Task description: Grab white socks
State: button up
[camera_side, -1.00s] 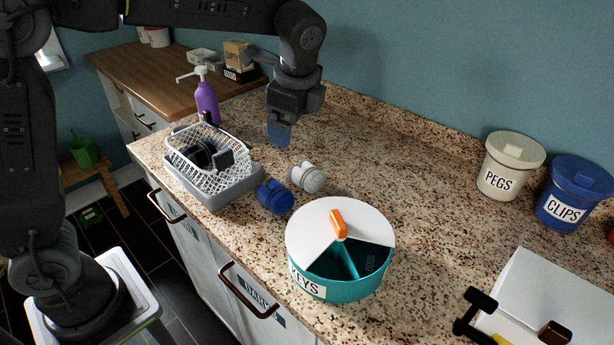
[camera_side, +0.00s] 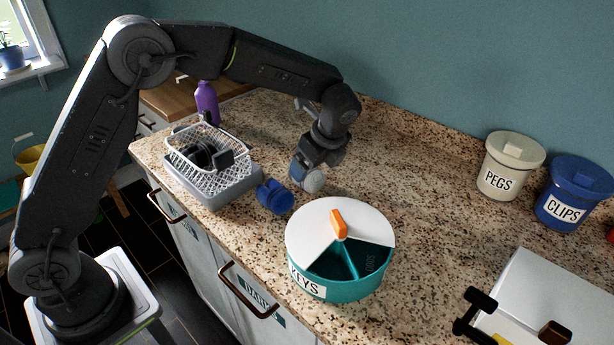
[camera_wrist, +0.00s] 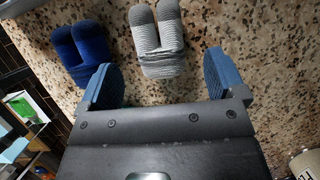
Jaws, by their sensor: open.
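The white socks (camera_wrist: 158,50), a pale pair with grey ends, lie on the speckled counter. In the wrist view they are just beyond and between the two blue fingertips of my gripper (camera_wrist: 160,84). The fingers are spread wide apart and hold nothing. In the side view my gripper (camera_side: 304,176) is low over the white socks (camera_side: 314,182), and its fingers hide part of them. I cannot tell from the side view whether a finger touches them.
Blue socks (camera_side: 275,196) lie close to the left of the white socks. A white wire basket (camera_side: 222,178) with dark items stands farther left. A round teal container (camera_side: 318,288) is in front. The counter behind is clear.

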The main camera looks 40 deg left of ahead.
jog(key=shift+x, duration=2.7)
jog(key=shift+a, duration=0.1)
jog(key=shift+c, duration=0.4)
jog(key=shift+r, duration=0.1)
jog(key=c, duration=0.9)
